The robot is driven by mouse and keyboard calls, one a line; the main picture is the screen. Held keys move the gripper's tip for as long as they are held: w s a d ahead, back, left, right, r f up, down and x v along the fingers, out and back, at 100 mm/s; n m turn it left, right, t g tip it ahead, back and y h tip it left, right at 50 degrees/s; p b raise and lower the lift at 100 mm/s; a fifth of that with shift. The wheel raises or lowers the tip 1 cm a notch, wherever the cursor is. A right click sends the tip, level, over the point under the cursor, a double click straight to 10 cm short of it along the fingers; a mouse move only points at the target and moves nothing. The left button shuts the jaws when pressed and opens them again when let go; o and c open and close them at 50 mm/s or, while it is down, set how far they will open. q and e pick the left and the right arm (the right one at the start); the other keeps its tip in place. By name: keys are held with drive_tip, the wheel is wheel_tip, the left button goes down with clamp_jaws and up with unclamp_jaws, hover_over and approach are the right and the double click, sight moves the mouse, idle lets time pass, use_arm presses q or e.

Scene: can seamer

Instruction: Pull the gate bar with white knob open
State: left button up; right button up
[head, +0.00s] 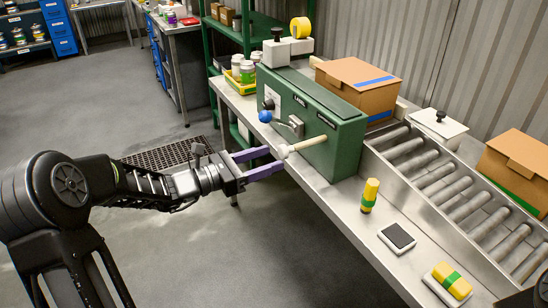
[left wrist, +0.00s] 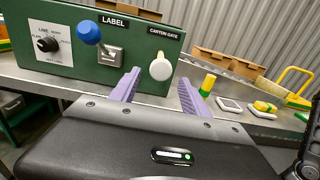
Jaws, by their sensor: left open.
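The gate bar (head: 308,143) is a pale rod with a white knob (head: 283,151), sticking out of the front of a green machine box (head: 310,115). In the left wrist view the white knob (left wrist: 160,67) sits below the "CARTON GATE" label. My left gripper (head: 277,159) has two purple fingers, spread apart and empty, pointing at the box. Its fingertips are close to the knob. In the left wrist view the knob appears between and just beyond the fingertips (left wrist: 158,84); I see no contact. My right gripper is not in view.
A yellow-green bottle (head: 370,195) and a black pad (head: 397,237) sit on the bench right of the bar. A roller conveyor (head: 450,190) and cartons lie behind. Open floor is in front.

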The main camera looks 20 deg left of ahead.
use_arm(q)
drive_tip(key=v, duration=0.5)
idle(0.4)
